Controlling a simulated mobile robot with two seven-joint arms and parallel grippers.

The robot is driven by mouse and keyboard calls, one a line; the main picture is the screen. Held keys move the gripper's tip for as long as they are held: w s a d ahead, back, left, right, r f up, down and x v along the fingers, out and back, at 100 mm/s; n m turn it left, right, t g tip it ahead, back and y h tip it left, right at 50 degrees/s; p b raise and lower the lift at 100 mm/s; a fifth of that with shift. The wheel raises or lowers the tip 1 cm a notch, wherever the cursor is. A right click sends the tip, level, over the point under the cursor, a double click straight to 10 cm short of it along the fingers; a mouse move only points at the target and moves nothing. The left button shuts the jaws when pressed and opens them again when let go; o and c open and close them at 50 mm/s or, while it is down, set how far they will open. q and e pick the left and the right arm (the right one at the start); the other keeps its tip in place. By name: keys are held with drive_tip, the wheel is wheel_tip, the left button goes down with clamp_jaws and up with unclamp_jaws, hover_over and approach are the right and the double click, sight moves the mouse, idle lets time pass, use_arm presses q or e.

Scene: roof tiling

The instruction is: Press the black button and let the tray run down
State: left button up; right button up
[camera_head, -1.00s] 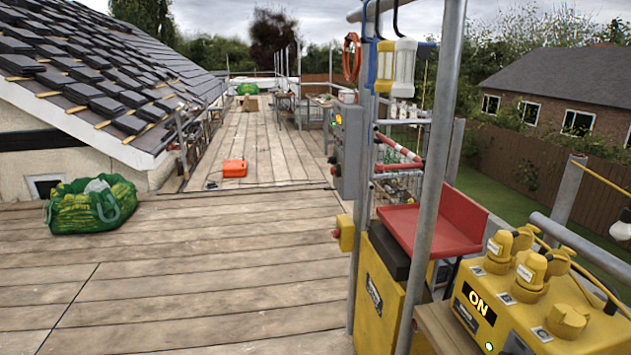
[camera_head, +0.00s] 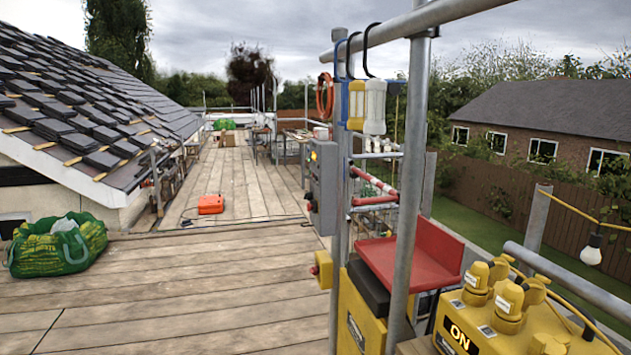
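The red tray (camera_head: 425,250) sits at the top of a yellow hoist unit (camera_head: 362,315), behind a grey scaffold pole, with its raised red side to the right. A small yellow box with a red round part (camera_head: 322,269) is on the hoist's left side. A grey control box (camera_head: 322,187) with small coloured controls hangs on the scaffold beyond it. I cannot make out a black button for certain on any of these. Neither of my grippers is in view.
A yellow power box (camera_head: 480,322) marked ON, with yellow plugs, stands at the lower right. Scaffold poles (camera_head: 407,180) rise in front of the tray. A green bag (camera_head: 58,245) and an orange case (camera_head: 211,204) lie on the boards. The plank deck (camera_head: 190,290) between is clear.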

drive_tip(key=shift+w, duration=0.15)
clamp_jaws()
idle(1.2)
